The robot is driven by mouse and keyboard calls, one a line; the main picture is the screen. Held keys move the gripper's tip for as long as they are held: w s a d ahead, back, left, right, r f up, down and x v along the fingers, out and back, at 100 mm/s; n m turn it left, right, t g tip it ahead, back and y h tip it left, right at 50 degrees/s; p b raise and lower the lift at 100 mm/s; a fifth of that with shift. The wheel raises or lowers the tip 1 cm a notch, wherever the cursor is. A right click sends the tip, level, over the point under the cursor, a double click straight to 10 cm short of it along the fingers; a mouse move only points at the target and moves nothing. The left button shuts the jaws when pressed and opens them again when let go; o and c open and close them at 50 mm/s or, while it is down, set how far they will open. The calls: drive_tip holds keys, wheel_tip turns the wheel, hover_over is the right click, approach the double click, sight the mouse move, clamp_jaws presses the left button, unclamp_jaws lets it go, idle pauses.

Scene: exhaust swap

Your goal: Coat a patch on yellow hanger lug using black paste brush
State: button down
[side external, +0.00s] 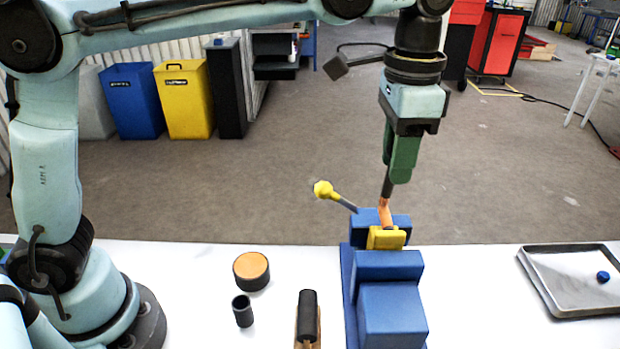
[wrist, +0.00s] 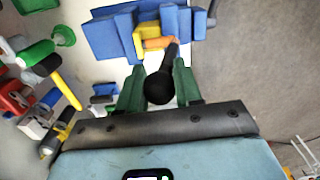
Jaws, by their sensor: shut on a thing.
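My gripper (side external: 397,180) has green fingers pointing down over the blue fixture. It is shut on the black paste brush, whose round black handle (wrist: 158,89) shows between the fingers in the wrist view. The brush's orange tip (side external: 385,213) points down beside the top of the yellow hanger lug (side external: 385,238). In the wrist view the tip (wrist: 160,42) lies against or just over the lug (wrist: 147,31); I cannot tell whether they touch. The handle is mostly hidden by the fingers in the side view. No coated patch can be made out.
The blue fixture (side external: 392,315) stands on the white table, with a yellow-knobbed rod (side external: 323,189) sticking out to its left. A grey tray (side external: 560,300) holds a blue ball at right.

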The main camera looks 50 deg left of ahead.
drive_tip(key=shift+w+a, duration=0.4)
wheel_tip(320, 180, up, 7)
drive_tip(key=w+a, duration=0.1)
drive_tip(key=shift+w+a, duration=0.3)
drive_tip(key=shift+f, duration=0.1)
idle(0.8)
drive_tip(key=shift+s+d+r+g+h, duration=0.3)
drive_tip(key=shift+s+d+g+h, duration=0.1)
drive_tip(key=shift+s+d+h, duration=0.1)
drive_tip(key=shift+s+d+r+g+h, duration=0.3)
drive_tip(key=shift+s+d+g+h, duration=0.1)
drive_tip(key=shift+s+d, duration=0.1)
drive_tip(key=shift+w+a+x, duration=0.15)
drive_tip(key=shift+x, duration=0.9)
drive_tip(key=shift+w+a+x, duration=0.15)
drive_tip(key=shift+a+x, duration=0.05)
drive_tip(key=shift+x, duration=0.85)
drive_tip(key=shift+w+a+x, duration=0.15)
drive_tip(key=shift+x, duration=0.9)
drive_tip(key=shift+x, duration=0.95)
drive_tip(key=shift+a, duration=0.1)
